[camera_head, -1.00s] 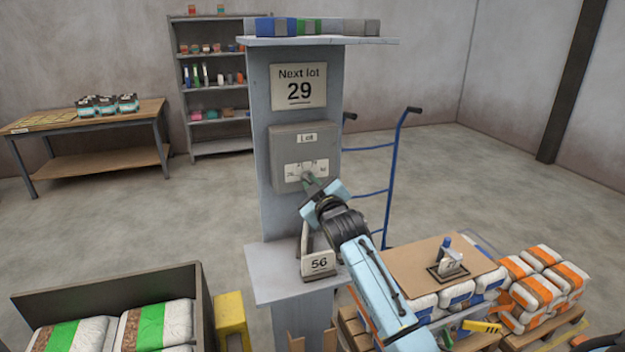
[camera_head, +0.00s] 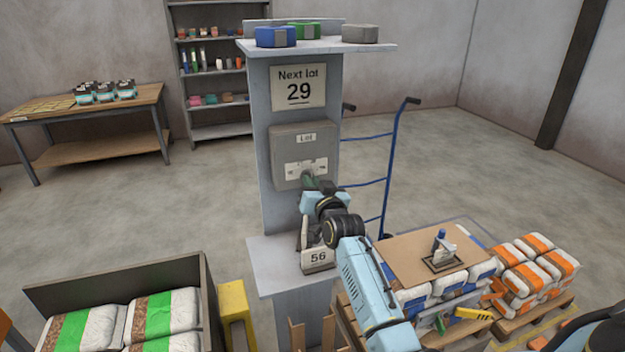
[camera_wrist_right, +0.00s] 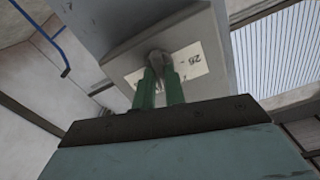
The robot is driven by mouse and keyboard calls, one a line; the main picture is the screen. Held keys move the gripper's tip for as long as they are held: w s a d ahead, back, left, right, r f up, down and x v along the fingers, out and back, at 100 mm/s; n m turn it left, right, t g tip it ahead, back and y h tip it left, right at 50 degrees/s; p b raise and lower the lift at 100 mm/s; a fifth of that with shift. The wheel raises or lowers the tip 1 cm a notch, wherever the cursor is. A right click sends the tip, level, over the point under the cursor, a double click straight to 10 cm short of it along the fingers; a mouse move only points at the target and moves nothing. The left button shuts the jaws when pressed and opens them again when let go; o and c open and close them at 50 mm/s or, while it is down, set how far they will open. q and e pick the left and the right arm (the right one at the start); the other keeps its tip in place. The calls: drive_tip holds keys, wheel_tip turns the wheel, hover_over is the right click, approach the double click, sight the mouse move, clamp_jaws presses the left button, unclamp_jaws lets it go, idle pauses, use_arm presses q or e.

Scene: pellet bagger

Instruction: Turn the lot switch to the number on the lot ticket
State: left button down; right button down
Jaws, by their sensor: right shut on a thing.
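The lot ticket (camera_head: 298,87) on the grey post reads "Next lot 29". Below it is the grey lot switch box (camera_head: 288,150) with a "Lot" label and a white number plate (camera_head: 298,168). My right gripper (camera_head: 312,181) is at the lower part of the box and hides most of the switch knob. In the right wrist view, its two green fingers (camera_wrist_right: 160,88) are shut on the grey knob (camera_wrist_right: 158,60). A number near 26 shows upside down on the plate (camera_wrist_right: 190,62), partly hidden; the knob's exact setting cannot be read. My left gripper is not in view.
A "56" card (camera_head: 318,258) stands on the post's lower shelf (camera_head: 270,270), under my right arm. Blue, green and grey blocks sit on the top shelf (camera_head: 370,46). A blue hand truck (camera_head: 388,165) stands behind the post. Bag pallets are right, a bag bin (camera_head: 120,280) left.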

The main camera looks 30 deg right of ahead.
drive_tip(key=shift+m, duration=0.6)
drive_tip(key=shift+p, duration=0.3)
drive_tip(key=c, duration=1.5)
unclamp_jaws()
drive_tip(key=shift+o, duration=0.2)
drive_tip(key=v, duration=1.3)
drive_tip(key=shift+s, duration=0.25)
drive_tip(key=shift+f+b, duration=0.2)
drive_tip(key=shift+b, duration=0.1)
